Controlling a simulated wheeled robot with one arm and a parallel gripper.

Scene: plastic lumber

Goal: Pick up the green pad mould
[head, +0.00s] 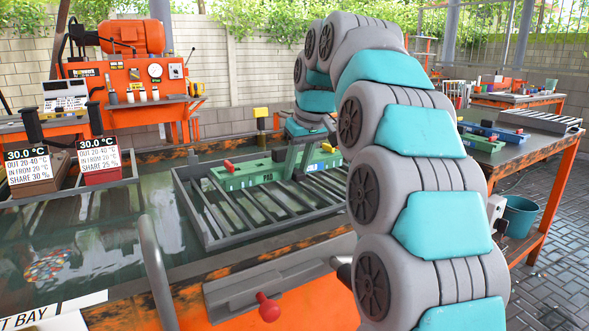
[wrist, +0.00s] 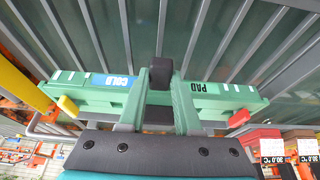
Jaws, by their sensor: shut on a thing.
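The green pad mould (head: 245,177) is a long green block marked PAD and COLD, with a red knob at one end and a yellow one at the other. It lies across the slatted grey rack (head: 190,208); I cannot tell if it touches the slats. My gripper (head: 293,158) comes down over its middle. In the wrist view the mould (wrist: 225,95) spans the picture, and my gripper (wrist: 161,75) is shut on its dark middle block. The fingers hide part of its centre.
The rack sits in a dark water tank (head: 110,225) with an orange, worn rim. Two display boxes (head: 95,150) stand at the left. A side table (head: 540,140) at the right holds another green mould (head: 482,143) and a blue one (head: 490,131).

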